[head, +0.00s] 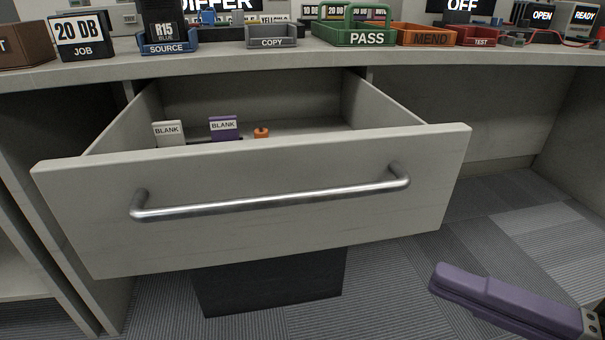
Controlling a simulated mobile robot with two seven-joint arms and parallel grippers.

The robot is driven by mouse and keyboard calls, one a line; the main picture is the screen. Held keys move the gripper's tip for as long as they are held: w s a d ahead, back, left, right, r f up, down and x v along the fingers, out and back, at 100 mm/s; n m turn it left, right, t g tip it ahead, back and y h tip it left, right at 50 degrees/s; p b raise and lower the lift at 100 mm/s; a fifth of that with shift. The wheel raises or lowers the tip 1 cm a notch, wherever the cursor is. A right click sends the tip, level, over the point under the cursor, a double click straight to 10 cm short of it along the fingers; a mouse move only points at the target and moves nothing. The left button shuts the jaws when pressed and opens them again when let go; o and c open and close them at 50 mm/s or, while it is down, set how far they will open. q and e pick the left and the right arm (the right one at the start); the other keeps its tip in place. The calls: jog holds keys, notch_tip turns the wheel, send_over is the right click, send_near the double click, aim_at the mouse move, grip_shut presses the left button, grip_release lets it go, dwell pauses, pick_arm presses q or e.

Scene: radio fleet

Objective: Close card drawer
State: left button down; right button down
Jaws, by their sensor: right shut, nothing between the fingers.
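The card drawer (270,235) is pulled well out from under the desk, with its front panel tilted slightly in the picture. Its metal bar handle (270,203) runs across the front. Inside are a white BLANK card (168,134), a purple BLANK card (223,127) and a small orange piece (262,132). My right gripper (442,278), with purple fingers, is shut and empty. It is at the lower right, in front of and below the drawer's right end, apart from it in the picture. My left gripper is out of view.
The desk top (230,62) above the drawer holds a 20 DB JOB sign (80,37), a SOURCE tray (168,48), a COPY tray (272,42), a green PASS tray (366,38), an orange MEND tray (428,38) and a red TEST tray (480,41). Carpeted floor (510,215) lies open at right.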

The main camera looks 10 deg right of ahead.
aim_at(349, 215)
jog(key=x, duration=0.3)
jog(key=w+d+b+x, duration=0.1)
jog(key=x, duration=0.3)
jog(key=w+d+b+x, duration=0.1)
jog(key=x, duration=0.3)
jog(key=shift+w+a, duration=0.15)
jog(key=shift+w, duration=0.15)
